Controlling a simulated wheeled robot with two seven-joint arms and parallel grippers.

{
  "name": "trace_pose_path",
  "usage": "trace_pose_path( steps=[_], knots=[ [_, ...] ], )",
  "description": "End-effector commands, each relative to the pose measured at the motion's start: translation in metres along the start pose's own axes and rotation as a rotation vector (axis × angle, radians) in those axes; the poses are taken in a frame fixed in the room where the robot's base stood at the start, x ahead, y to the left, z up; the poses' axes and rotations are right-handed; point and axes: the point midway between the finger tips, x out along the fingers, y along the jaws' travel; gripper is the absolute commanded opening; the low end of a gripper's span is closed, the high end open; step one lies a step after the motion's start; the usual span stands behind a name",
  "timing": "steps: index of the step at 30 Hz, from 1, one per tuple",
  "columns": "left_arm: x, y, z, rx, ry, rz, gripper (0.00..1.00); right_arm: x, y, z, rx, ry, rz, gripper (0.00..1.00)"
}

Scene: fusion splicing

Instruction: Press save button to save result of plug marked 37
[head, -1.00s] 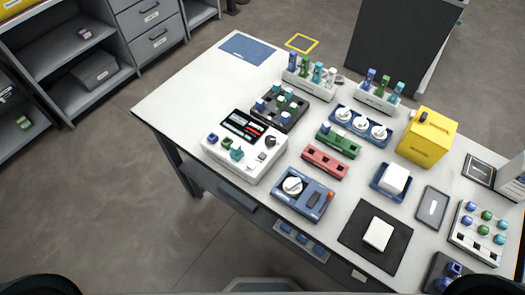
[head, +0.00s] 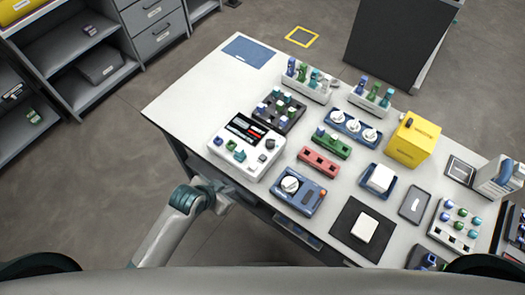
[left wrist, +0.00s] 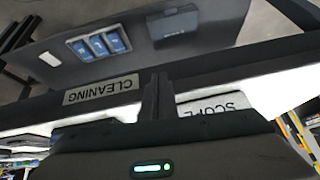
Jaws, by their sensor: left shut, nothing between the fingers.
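A white device (head: 236,168) with a dark screen (head: 245,130) stands near the table's left front edge. Its top carries small blue, green and teal parts and a dark knob (head: 270,144). I cannot tell which part is the save button, and no number 37 is readable. My left gripper (head: 228,194) is low beside the table's front edge, just below the white device and apart from it. In the left wrist view its fingers (left wrist: 156,95) are shut and empty, facing the table's edge with upside-down CLEANING (left wrist: 101,90) and SCOPE labels. My right gripper is out of view.
A blue device with a white dial (head: 290,184), a red block (head: 318,162), a green block (head: 333,146) and a yellow box (head: 411,143) crowd the table. Racks of coloured plugs (head: 307,87) stand behind. The table's far left is clear apart from a blue mat (head: 248,51).

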Motion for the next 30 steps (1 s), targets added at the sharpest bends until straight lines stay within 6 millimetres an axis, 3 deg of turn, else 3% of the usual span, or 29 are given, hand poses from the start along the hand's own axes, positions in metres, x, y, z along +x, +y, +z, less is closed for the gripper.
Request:
trace_pose_path(
  steps=[1, 6, 12, 18, 24, 30],
  knots=[
    [-0.018, 0.002, -0.017, 0.022, 0.017, 0.006, 0.00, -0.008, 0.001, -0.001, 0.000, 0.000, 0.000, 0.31],
    [-0.056, 0.009, -0.066, 0.132, 0.080, 0.035, 0.00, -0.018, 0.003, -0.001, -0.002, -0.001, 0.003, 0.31],
    [-0.078, 0.019, -0.134, 0.386, 0.192, 0.088, 0.00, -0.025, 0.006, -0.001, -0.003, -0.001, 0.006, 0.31],
    [-0.089, 0.022, -0.185, 0.685, 0.285, 0.134, 0.00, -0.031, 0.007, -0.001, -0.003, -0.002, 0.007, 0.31],
    [-0.098, 0.018, -0.210, 0.910, 0.330, 0.163, 0.00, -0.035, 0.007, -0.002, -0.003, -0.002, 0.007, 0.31],
    [-0.102, 0.013, -0.216, 1.007, 0.343, 0.175, 0.00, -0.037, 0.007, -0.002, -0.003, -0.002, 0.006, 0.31]
  ],
)
